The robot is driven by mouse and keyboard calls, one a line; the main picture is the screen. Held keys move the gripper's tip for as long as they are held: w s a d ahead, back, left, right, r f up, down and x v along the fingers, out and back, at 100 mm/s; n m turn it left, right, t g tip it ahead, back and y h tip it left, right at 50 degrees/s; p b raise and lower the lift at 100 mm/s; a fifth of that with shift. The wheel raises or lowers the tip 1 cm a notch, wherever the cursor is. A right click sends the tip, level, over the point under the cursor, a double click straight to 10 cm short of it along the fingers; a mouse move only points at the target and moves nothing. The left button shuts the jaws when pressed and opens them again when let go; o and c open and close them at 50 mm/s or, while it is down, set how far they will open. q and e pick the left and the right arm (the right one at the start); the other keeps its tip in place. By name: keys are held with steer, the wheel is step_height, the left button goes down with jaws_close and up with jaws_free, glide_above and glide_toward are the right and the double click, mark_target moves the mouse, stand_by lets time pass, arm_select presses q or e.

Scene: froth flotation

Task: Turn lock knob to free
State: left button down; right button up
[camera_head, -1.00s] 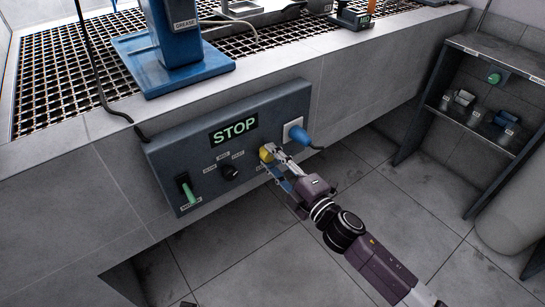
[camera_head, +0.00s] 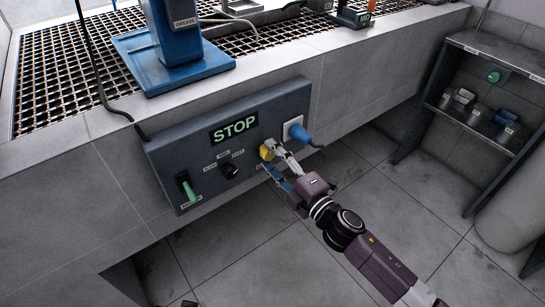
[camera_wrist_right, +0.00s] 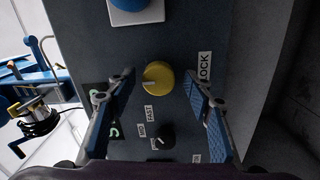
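My right gripper (camera_head: 272,163) is at the knob in the head view. In the right wrist view its two fingers (camera_wrist_right: 159,76) are spread apart, one on each side of the knob with visible gaps. My left gripper is not in view.
The panel also carries a lit STOP display (camera_head: 234,128), a black speed knob (camera_head: 229,171) and a green-handled lever (camera_head: 190,190). A shelf (camera_head: 480,122) stands at the right, with open floor between.

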steer(key=shift+d, duration=0.1)
steer(key=v, duration=1.2)
steer(key=shift+w, duration=0.1)
